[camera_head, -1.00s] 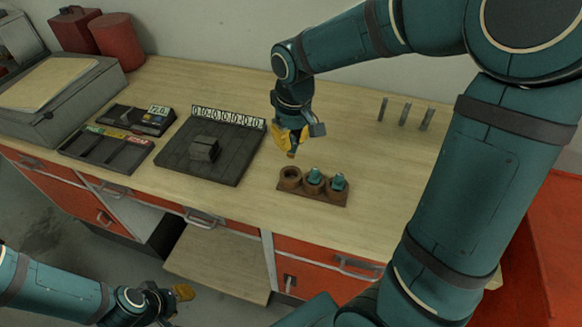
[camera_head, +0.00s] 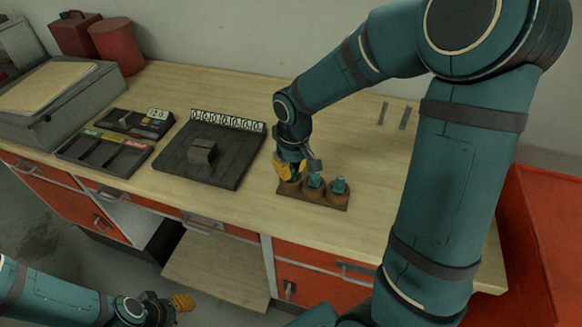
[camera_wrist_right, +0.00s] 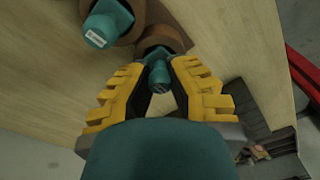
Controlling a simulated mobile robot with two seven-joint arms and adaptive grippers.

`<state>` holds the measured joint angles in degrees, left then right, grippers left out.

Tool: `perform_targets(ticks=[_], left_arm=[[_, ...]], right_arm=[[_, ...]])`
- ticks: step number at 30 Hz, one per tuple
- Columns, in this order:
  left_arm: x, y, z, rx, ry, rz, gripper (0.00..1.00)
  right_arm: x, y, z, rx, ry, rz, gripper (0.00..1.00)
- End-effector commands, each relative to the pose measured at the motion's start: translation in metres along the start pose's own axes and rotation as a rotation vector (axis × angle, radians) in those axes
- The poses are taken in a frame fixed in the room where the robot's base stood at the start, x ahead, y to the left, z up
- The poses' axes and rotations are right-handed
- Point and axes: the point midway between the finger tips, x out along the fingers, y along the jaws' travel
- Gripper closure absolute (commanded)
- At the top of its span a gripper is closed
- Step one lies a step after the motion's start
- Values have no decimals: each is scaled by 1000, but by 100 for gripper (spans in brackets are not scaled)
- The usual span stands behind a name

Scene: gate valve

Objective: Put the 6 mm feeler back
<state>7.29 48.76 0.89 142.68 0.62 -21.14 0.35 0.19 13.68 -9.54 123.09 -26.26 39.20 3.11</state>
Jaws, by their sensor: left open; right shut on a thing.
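The brown feeler holder (camera_head: 325,203) has several sockets in a row on the bench. Teal feelers stand in its middle (camera_head: 315,181) and right (camera_head: 339,187) sockets. My right gripper (camera_head: 288,182) is low at the left socket, which it largely hides in the head view. In the right wrist view its yellow fingers (camera_wrist_right: 158,72) are shut on a teal feeler (camera_wrist_right: 158,70), at the brown socket ring (camera_wrist_right: 172,38). I cannot tell how deep it sits or read its size. Another labelled feeler (camera_wrist_right: 108,22) stands beside it. My left gripper (camera_head: 184,303) is open, low in front of the bench.
A dark plate (camera_head: 208,152) with a small block and a digit strip lies left of the holder. A compartment tray (camera_head: 104,153) and a small display device (camera_head: 137,122) lie further left. Thin grey pieces (camera_head: 404,118) are at the back right, partly behind my right arm.

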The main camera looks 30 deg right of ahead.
Motion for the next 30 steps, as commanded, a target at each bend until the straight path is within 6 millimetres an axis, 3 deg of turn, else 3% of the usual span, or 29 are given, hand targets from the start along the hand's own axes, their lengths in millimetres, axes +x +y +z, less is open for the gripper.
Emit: perform_targets(ticks=[2, 3, 4, 17, 30], left_arm=[[3, -1, 1, 1, -2, 0, 61], [2, -1, 1, 1, -2, 0, 61], [2, -1, 1, 1, -2, 0, 61], [-2, 1, -1, -1, 2, 0, 61], [-15, 6, -7, -4, 14, -2, 61]], right_arm=[[4, 0, 0, 0, 0, 0, 100], [3, 0, 0, 0, 0, 0, 73], [3, 0, 0, 0, 0, 0, 62], [-5, 0, -1, 0, 1, 0, 62], [-89, 0, -1, -1, 4, 1, 62]])
